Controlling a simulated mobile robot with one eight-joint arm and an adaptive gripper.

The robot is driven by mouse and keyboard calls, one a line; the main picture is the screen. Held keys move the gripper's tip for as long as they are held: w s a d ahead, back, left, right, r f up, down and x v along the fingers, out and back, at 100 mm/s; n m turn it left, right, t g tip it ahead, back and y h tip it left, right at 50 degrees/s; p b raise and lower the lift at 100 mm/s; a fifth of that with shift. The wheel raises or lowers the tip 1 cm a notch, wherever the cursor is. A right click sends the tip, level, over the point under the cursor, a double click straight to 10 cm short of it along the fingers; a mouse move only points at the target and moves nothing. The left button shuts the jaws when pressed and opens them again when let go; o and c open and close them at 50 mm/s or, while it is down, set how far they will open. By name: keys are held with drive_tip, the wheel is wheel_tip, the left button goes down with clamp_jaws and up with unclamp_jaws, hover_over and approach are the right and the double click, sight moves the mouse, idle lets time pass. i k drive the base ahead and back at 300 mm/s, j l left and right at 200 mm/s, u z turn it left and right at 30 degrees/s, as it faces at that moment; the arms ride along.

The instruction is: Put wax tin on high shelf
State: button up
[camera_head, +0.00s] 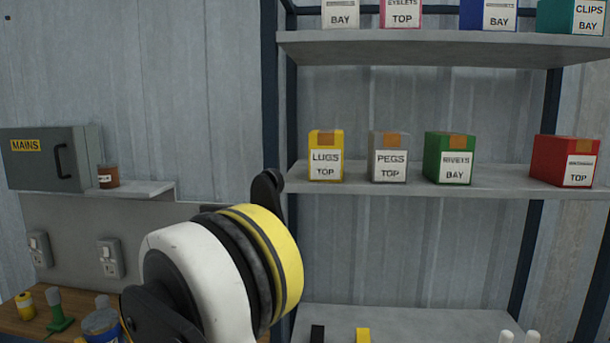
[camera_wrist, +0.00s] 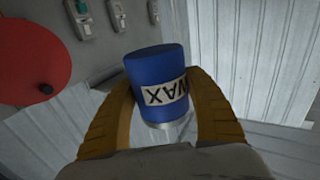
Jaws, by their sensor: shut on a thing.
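The wax tin (camera_wrist: 152,70) is a blue cylinder with a white label that reads WAX, upside down in the wrist view. My gripper (camera_wrist: 160,88) is shut on it, with one yellow-brown finger on each side. In the head view my arm covers the middle and I cannot make out the gripper. A rack there has an upper shelf (camera_head: 440,48) with several boxes, and a middle shelf (camera_head: 400,188) with yellow, grey, green and red boxes. A small wall shelf (camera_head: 150,189) holds a brown tin (camera_head: 108,177) beside the MAINS box (camera_head: 45,160).
A wooden bench (camera_head: 30,326) at lower left holds several small items. Wall sockets (camera_head: 110,258) are above it. A red disc (camera_wrist: 32,50) is at left in the wrist view. Bare room shows between the green and red boxes, and on the wall shelf right of the brown tin.

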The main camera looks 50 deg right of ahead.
sight(505, 182)
drive_tip(key=k+l+z, duration=0.1)
drive_tip(key=k+z, duration=0.2)
drive_tip(key=k, duration=0.15)
drive_tip(key=k+l+z, duration=0.35)
drive_tip(key=k+j, duration=0.05)
drive_tip(key=j, duration=0.05)
